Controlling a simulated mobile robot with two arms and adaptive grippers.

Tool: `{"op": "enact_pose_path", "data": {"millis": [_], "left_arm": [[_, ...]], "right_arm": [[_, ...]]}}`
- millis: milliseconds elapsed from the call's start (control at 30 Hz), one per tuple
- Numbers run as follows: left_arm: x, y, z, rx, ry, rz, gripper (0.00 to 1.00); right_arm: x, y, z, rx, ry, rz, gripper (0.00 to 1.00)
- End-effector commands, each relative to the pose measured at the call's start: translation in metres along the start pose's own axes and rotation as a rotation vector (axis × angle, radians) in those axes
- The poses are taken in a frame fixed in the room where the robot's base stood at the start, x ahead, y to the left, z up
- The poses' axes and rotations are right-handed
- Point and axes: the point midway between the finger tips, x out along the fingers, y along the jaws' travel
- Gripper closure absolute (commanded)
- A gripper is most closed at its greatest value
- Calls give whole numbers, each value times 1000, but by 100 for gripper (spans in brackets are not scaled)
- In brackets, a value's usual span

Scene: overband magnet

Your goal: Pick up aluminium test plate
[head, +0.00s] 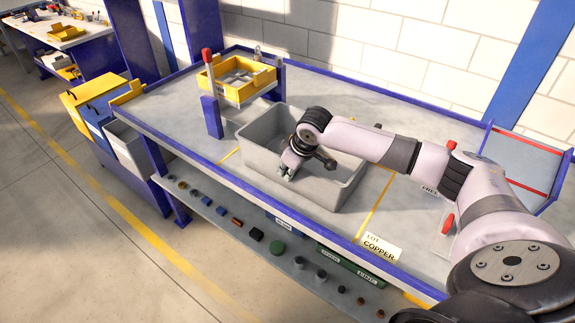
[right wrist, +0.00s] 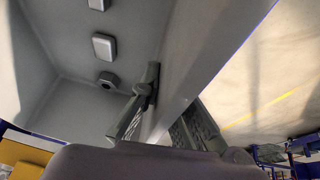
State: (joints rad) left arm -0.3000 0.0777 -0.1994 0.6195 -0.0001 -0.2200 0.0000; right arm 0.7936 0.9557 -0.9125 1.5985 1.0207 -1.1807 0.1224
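No piece can be identified for sure as the aluminium test plate. My right gripper (head: 287,172) reaches down into the grey bin (head: 345,197) on the bench, near its front wall. In the right wrist view the two fingers of the right gripper (right wrist: 168,122) stand apart, with the bin's wall (right wrist: 190,65) showing behind and between them. I see no piece held between the fingers. My left gripper is not in view.
A yellow tray (head: 262,80) stands on a raised stand behind the bin, beside a red-handled lever (head: 207,57). A "LOT COPPER" card (head: 381,247) lies at the bench's front right. Several small samples line the lower shelf (head: 290,262). The bench left of the bin is clear.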

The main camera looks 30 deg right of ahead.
Motion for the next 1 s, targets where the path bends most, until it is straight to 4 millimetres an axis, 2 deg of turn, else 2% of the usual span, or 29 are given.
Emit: {"op": "enact_pose_path", "data": {"millis": [167, 533, 833, 1000], "left_arm": [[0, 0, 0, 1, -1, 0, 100], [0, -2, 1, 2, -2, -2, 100], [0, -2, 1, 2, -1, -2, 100], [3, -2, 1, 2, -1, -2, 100]], "right_arm": [[-2, 2, -3, -2, 8, 4, 100], [0, 0, 0, 0, -1, 0, 75], [-1, 0, 0, 0, -1, 1, 75], [-19, 1, 0, 0, 1, 2, 75]]}}
